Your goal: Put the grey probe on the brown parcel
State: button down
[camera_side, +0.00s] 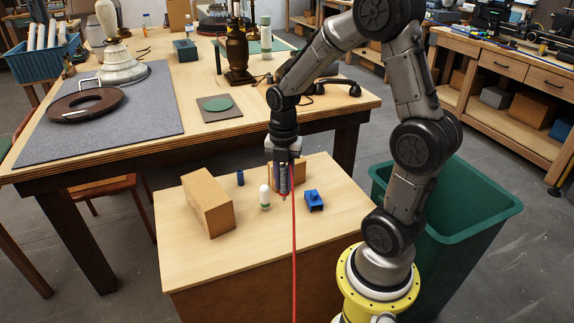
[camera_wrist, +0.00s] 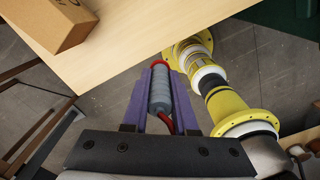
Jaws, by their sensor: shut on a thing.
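My gripper (camera_side: 283,180) is shut on the grey probe (camera_side: 284,184) and holds it above the low wooden table. In the wrist view the ribbed grey probe (camera_wrist: 160,92) lies between the two purple fingers of my gripper (camera_wrist: 161,78), with a red ring at its end. A red cable (camera_side: 294,245) runs from the probe down toward the front. The brown parcel (camera_side: 208,204), a long cardboard box, lies on the low table to the left of my gripper. Its end also shows at the top left of the wrist view (camera_wrist: 48,22).
A smaller brown box (camera_side: 300,174) is partly hidden behind my gripper. A green bin (camera_side: 470,215) stands at the right. The table's front is clear.

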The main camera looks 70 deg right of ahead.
jog(key=w+d+r+m, duration=0.1)
jog(key=d+r, duration=0.2)
jog(key=d, duration=0.6)
jog(key=d+r+m, duration=0.1)
jog(key=d+r, duration=0.1)
jog(key=d, duration=0.6)
jog(key=w+d+f, duration=0.4)
jog(key=d+f, duration=0.1)
jog(key=w+d+f, duration=0.5)
jog(key=shift+w+d, duration=0.25)
jog(key=shift+w, duration=0.05)
jog(key=shift+f, duration=1.45)
jog(key=shift+f, duration=0.15)
jog(key=c, duration=0.7)
grip_release()
